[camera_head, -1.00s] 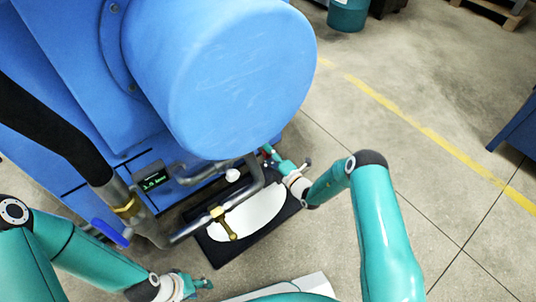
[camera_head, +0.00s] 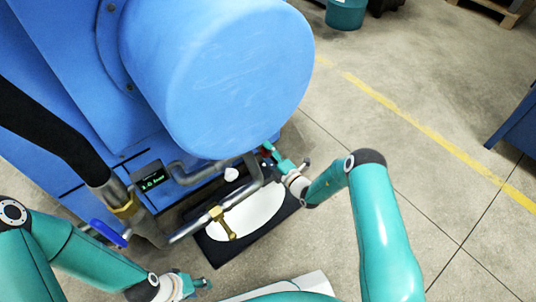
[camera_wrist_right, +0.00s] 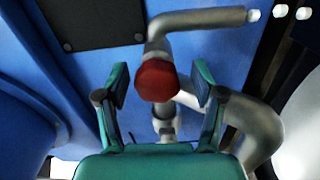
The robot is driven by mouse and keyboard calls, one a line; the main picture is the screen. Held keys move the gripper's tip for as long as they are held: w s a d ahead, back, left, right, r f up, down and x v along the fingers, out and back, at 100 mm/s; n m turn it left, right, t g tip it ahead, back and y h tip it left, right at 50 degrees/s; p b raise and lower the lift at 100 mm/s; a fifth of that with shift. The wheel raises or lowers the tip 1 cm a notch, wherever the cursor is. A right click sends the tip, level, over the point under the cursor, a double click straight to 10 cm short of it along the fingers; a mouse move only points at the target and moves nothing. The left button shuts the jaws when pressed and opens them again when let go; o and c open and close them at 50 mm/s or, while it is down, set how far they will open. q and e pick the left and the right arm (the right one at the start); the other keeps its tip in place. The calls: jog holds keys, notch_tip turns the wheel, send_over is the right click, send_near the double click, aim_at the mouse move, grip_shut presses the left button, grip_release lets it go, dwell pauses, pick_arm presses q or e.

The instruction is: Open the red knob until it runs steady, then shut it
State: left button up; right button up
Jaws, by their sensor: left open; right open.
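The red knob (camera_wrist_right: 157,81) shows in the right wrist view on a grey metal pipe. My right gripper (camera_wrist_right: 159,84) is open, with one finger on each side of the knob and a gap visible at each side. In the head view my right gripper (camera_head: 275,158) is at the pipe end below the big blue drum, and the knob there is mostly hidden. My left gripper (camera_head: 203,284) is open and empty at the bottom, away from the pipes. A small display (camera_head: 152,179) with green text is on the machine; its text is too small to read surely.
The blue machine (camera_head: 215,70) fills the upper left. A blue-handled lever (camera_head: 108,233), a brass valve (camera_head: 222,222) and a white knob (camera_head: 231,174) sit along the pipes. A black tray (camera_head: 220,258) with a white pool lies below.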

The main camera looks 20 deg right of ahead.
jog(key=shift+s, duration=0.1)
jog(key=v, duration=1.1)
jog(key=shift+s+d, duration=0.15)
jog(key=shift+s, duration=0.25)
